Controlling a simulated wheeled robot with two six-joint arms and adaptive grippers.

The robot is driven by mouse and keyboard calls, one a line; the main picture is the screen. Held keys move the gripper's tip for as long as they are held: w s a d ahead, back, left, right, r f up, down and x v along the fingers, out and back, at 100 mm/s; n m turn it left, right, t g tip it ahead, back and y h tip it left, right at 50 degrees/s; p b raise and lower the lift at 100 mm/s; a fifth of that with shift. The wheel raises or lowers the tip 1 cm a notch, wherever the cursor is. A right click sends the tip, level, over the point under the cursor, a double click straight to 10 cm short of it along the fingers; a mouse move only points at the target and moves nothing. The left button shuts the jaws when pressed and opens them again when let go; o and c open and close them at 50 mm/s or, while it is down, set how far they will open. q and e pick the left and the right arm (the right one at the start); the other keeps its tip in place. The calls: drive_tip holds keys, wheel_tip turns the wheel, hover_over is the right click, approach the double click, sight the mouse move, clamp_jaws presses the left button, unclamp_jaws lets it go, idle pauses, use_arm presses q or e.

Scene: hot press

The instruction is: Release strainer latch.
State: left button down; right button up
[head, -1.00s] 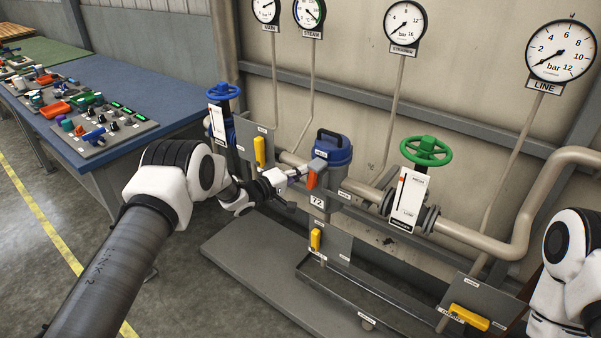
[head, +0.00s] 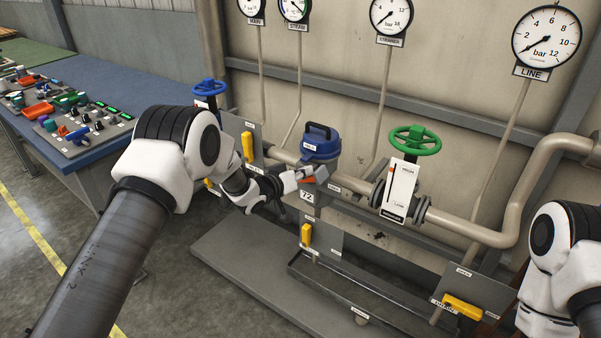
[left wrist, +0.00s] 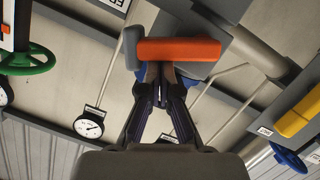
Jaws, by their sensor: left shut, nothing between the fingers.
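The strainer has a blue lid (head: 320,150) with a dark handle on top and a grey body below, with a "72" tag (head: 307,196). Its orange latch (head: 308,181) shows beside my left gripper (head: 318,173), just under the lid, and looks slanted. In the left wrist view the latch (left wrist: 180,50) is a wide orange bar lying across the fingertips of my left gripper (left wrist: 161,78). The fingers are shut and empty, right at the bar; whether they touch it I cannot tell. My right gripper is out of view.
A green handwheel (head: 415,140) stands right of the strainer, a blue handwheel (head: 209,87) left. Yellow levers (head: 247,146) are close to my left arm, others lower (head: 306,235). Gauges hang on the wall behind. A blue workbench (head: 150,92) stands at left.

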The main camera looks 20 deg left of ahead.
use_arm(q)
drive_tip(key=s+a+r+m, duration=0.1)
drive_tip(key=s+a+r, duration=0.1)
drive_tip(key=s+r, duration=0.4)
drive_tip(key=s, duration=0.3)
drive_tip(key=shift+s+a+m+y+p, duration=0.15)
drive_tip(key=shift+a+m+y+p, duration=0.15)
drive_tip(key=shift+a, duration=0.1)
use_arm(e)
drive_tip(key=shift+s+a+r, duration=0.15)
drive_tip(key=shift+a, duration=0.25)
use_arm(q)
drive_tip(key=shift+f, duration=0.1)
